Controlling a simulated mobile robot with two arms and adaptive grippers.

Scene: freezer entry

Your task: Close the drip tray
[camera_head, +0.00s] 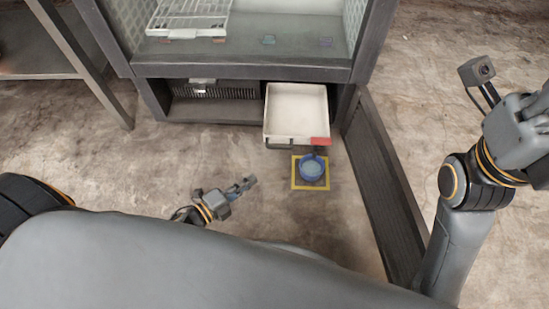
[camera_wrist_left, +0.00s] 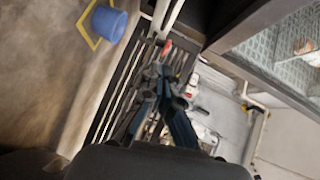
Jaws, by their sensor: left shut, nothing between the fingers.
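The drip tray (camera_head: 297,108) is a white, shallow, empty-looking drawer. In the head view it sticks out from the lower right bay of the unit, with a red tab (camera_head: 320,141) at its front right corner. The red tab also seems to show in the left wrist view (camera_wrist_left: 167,46). My left gripper (camera_head: 250,182) is shut and empty, low in front of the tray and to its left, apart from it in the head view. Its fingers show in the left wrist view (camera_wrist_left: 160,72). My right gripper (camera_head: 520,130) is partly in view at the right edge; its fingers are hidden or out of frame.
A blue bucket (camera_head: 312,168) stands on a yellow-edged floor mark (camera_head: 297,187) just in front of the tray. A dark panel (camera_head: 382,180) stands out from the unit on the right. A white wire rack (camera_head: 190,14) lies on the shelf above.

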